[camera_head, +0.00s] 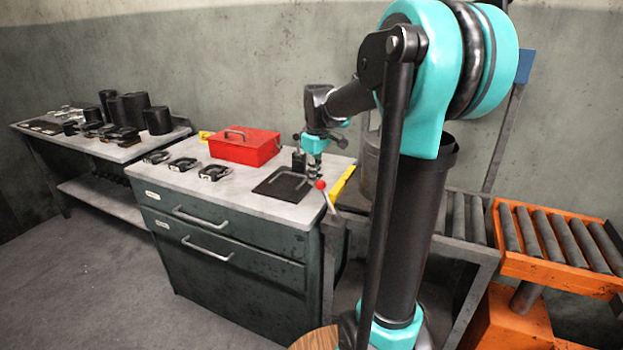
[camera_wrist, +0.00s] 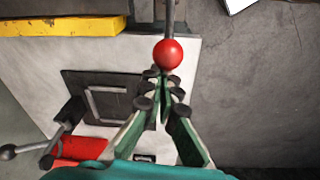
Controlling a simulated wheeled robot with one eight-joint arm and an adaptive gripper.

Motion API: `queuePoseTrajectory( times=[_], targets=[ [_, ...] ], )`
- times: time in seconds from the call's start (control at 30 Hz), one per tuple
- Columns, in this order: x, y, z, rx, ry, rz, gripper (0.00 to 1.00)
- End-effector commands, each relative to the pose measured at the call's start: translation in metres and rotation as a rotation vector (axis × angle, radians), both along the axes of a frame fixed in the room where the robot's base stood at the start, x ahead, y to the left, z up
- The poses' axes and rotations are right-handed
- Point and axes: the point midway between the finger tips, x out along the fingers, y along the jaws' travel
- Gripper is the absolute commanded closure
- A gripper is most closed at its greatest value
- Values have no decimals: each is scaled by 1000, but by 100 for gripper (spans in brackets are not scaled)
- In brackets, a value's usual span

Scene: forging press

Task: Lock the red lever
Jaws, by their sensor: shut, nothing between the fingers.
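The red lever shows as a red ball knob (camera_head: 320,185) on a thin metal rod at the right front corner of the grey cabinet's top. In the wrist view the red knob (camera_wrist: 168,54) is just beyond my fingertips, with its rod running up the picture. My gripper (camera_wrist: 158,76) is shut and empty, its tips close to the knob; I cannot tell whether they touch it. In the head view my gripper (camera_head: 315,168) hangs above the cabinet top, a little above the knob. The lever's base is not clearly visible.
A dark plate with a handle (camera_head: 283,184) lies on the cabinet top (camera_head: 240,193), near a red toolbox (camera_head: 244,147) and several small clamp-like items. A yellow bar (camera_head: 342,183) lies along the right edge. An orange roller conveyor (camera_head: 555,268) stands right. The floor at left is clear.

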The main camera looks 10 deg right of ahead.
Motion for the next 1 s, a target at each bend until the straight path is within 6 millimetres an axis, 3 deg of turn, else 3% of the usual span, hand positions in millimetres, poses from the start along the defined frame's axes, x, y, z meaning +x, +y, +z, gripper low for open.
queuePoseTrajectory(
  times=[0.5,1.0],
  targets=[
    [-35,-50,20,330,-243,-11,100],
    [-69,-97,17,661,-484,-6,100]
  ],
)
